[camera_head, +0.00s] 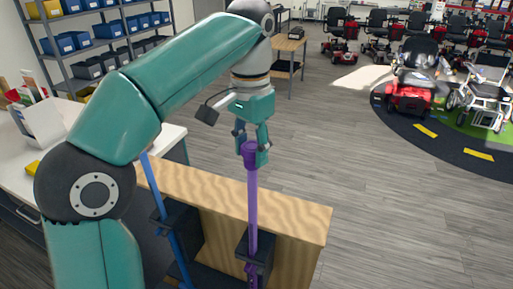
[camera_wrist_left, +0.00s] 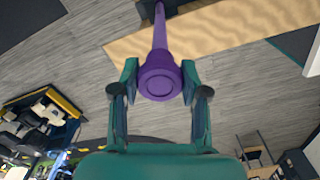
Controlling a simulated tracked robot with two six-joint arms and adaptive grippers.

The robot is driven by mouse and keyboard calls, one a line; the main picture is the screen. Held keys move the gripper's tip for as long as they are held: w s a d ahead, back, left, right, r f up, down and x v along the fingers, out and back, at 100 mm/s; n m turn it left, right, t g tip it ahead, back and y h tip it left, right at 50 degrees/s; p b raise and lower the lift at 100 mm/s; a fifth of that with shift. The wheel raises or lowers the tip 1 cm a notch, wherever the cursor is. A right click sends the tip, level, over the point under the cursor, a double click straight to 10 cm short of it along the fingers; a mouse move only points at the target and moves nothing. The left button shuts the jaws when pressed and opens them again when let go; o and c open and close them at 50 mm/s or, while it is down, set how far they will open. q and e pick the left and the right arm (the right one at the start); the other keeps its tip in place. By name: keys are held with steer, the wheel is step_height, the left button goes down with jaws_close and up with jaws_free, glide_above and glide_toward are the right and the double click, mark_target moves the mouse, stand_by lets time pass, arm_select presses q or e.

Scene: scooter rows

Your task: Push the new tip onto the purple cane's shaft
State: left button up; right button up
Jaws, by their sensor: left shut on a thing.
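The purple cane (camera_head: 252,205) stands upright in a dark holder (camera_head: 256,250) on the wooden stand. A wider purple tip (camera_head: 250,153) is at the top end of its shaft, in line with it. It also shows as a round ringed end in the left wrist view (camera_wrist_left: 160,76). My left gripper (camera_head: 252,150) points down over the cane's top, its fingers shut on the tip's sides. Whether the tip is fully seated on the shaft is hidden. My right gripper is out of view.
A blue cane (camera_head: 160,190) stands left of the purple one in another holder. The stand's wooden top edge (camera_head: 300,210) runs behind both. A white counter (camera_head: 165,140) and shelves with blue bins (camera_head: 107,30) are at left. Scooters (camera_head: 415,75) stand far right; open floor lies between.

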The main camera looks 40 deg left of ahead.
arm_select(q)
steer(key=shift+f, duration=0.35)
stand_by(0.5)
steer(key=o, duration=1.2)
steer(key=o, duration=0.5)
steer(key=shift+s, duration=0.15)
